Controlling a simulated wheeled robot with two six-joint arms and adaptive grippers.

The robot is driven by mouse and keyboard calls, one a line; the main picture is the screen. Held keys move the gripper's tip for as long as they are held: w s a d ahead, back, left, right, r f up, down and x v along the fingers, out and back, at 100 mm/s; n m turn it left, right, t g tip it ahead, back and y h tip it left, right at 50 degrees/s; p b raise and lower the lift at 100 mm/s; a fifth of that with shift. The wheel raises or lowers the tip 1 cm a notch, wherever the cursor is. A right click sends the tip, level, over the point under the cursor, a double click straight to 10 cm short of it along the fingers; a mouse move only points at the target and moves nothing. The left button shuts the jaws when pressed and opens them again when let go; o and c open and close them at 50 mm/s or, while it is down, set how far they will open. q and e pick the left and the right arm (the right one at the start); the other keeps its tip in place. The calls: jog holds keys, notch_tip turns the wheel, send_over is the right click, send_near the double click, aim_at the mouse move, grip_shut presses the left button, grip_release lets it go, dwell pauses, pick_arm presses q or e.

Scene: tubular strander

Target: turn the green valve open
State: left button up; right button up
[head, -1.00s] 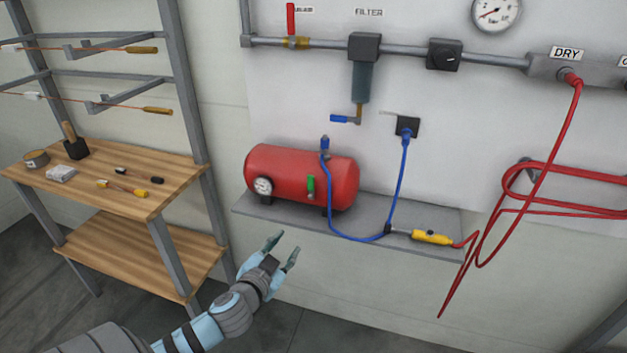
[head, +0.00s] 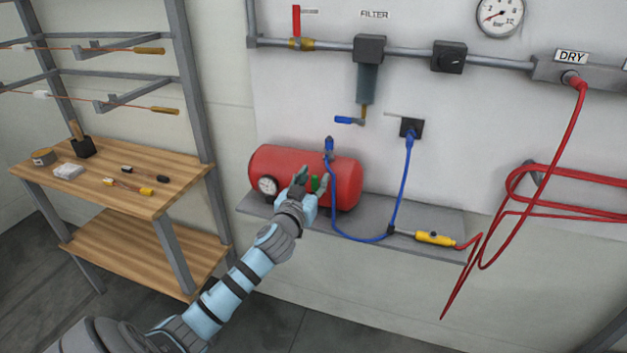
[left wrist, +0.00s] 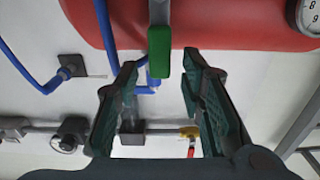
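The green valve (head: 315,184) is a small green handle on the front of the red tank (head: 338,178). In the head view my left gripper (head: 312,183) is at the tank's front, around or just before the handle. In the left wrist view the green valve (left wrist: 160,50) hangs from the red tank (left wrist: 225,25) at the top middle. The two fingers of my left gripper (left wrist: 160,82) are spread apart with the handle's end between their tips or just beyond; I cannot tell contact. Nothing is gripped. My right gripper is not in view.
The tank stands on a grey shelf (head: 420,218) with a gauge (head: 268,186) on its left end. A wooden bench (head: 120,190) stands left. Red hose (head: 575,110) hangs at right.

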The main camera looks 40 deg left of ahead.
pick_arm(q)
grip_shut()
